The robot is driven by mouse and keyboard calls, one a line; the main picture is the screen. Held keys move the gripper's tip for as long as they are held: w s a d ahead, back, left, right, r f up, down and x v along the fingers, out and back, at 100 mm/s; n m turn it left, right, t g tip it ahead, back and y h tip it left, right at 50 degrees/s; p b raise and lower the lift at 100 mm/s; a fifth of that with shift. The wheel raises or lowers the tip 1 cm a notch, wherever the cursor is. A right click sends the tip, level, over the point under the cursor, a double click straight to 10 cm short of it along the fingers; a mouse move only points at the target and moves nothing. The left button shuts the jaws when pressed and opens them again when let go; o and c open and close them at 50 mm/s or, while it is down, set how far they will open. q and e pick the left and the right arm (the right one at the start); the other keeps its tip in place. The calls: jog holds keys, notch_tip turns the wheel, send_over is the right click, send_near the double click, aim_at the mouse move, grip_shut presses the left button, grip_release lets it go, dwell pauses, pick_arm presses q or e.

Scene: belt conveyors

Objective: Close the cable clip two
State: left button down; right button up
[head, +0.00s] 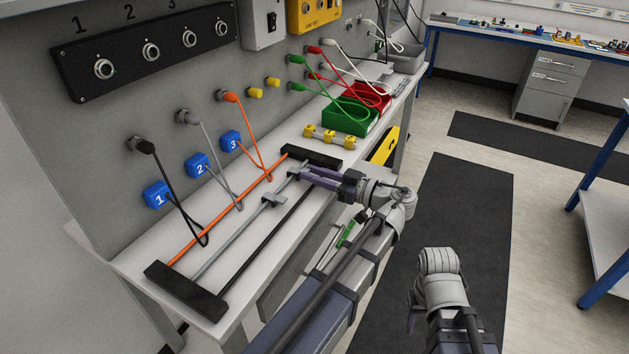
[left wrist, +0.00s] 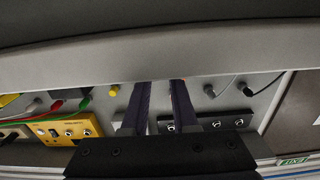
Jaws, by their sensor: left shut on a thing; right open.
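The blue clip marked 2 (head: 197,165) is fixed low on the grey wall panel, between the blue clip marked 1 (head: 157,194) and the blue clip marked 3 (head: 231,141). A grey cable (head: 223,250) runs along the bench between two black end blocks, with a small grey fitting (head: 272,200) on it. My left gripper (head: 305,173) is shut at the far end of the grey cable, beside the far black block. Its fingers also show in the left wrist view (left wrist: 162,105), where the held part is hidden. My right gripper (head: 414,307) is open and empty above the floor.
An orange cable (head: 222,218) and a black cable (head: 262,248) flank the grey one. The far black block (head: 311,156) and near black block (head: 187,289) bound them. Green (head: 345,116) and red bins stand farther along the bench. The bench's front strip is clear.

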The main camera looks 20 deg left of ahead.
pick_arm(q)
jog(key=shift+f, duration=0.1)
dwell(0.4)
jog(key=c, duration=0.7)
grip_release()
